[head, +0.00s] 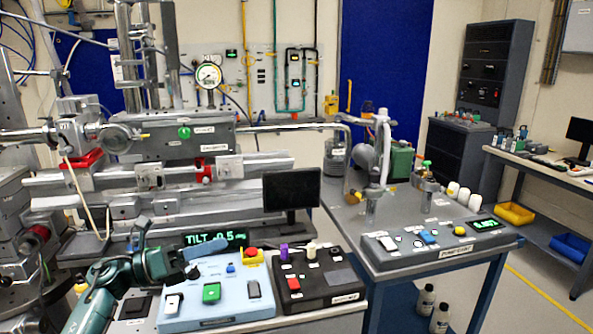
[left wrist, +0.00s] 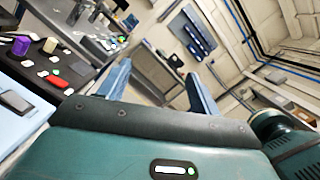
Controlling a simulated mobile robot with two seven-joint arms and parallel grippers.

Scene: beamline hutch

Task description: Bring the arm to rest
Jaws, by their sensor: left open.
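My left arm is teal and comes in from the lower left of the head view. Its gripper (head: 190,268) is held low over the back left of the light blue control box (head: 220,303). In the left wrist view the gripper's two blue fingers (left wrist: 158,82) stand wide apart with nothing between them. The hand looks tilted in that view. My right gripper does not show in either view.
A black control box (head: 345,292) stands beside the blue one, with a small dark monitor (head: 291,190) behind. A grey bench (head: 400,290) with a control panel and glassware is to the right. Beamline hardware (head: 180,145) fills the back left. Open floor lies at the far right.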

